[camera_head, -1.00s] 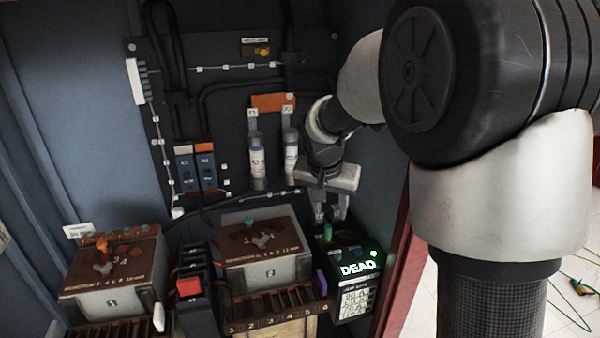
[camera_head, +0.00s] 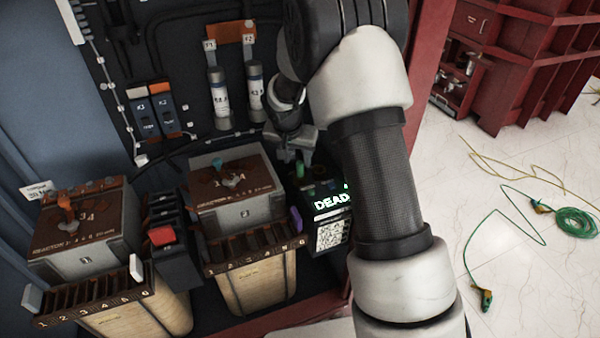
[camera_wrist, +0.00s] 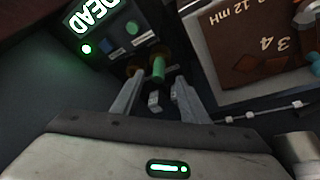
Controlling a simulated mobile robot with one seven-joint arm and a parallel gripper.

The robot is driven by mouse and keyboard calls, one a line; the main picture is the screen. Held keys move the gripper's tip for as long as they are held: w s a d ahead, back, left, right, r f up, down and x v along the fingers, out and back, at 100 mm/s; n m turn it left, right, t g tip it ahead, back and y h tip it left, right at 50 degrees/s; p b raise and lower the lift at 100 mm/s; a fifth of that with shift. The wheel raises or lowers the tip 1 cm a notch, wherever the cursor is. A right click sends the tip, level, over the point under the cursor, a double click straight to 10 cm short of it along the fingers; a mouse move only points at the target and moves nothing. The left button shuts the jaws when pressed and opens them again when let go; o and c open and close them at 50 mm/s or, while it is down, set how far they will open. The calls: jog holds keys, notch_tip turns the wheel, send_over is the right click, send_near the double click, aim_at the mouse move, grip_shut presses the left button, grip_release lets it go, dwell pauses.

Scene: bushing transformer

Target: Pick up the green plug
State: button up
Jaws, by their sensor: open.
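The green plug (camera_head: 300,171) stands upright at the back of the black box with the lit "DEAD" sign (camera_head: 328,218). In the wrist view the green plug (camera_wrist: 158,70) shows as a short green cylinder just beyond and between my fingertips. My gripper (camera_head: 291,156) is just above and behind the box, close to the plug. In the wrist view my gripper (camera_wrist: 157,84) is open, with one finger on each side of the plug's line and nothing held. I cannot tell whether a finger touches the plug.
A reactor block with a teal knob (camera_head: 218,162) stands close left of the box. A purple piece (camera_head: 296,219) sits between them. The dark back panel carries two white cylinders (camera_head: 219,97). Green-yellow cables (camera_head: 575,222) lie on the floor at right.

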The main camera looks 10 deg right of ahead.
aim_at(300, 163)
jog(key=shift+d+x, duration=0.2)
jog(key=shift+x, duration=2.45)
jog(key=shift+w+r, duration=0.1)
jog(key=shift+w, duration=0.05)
grip_shut()
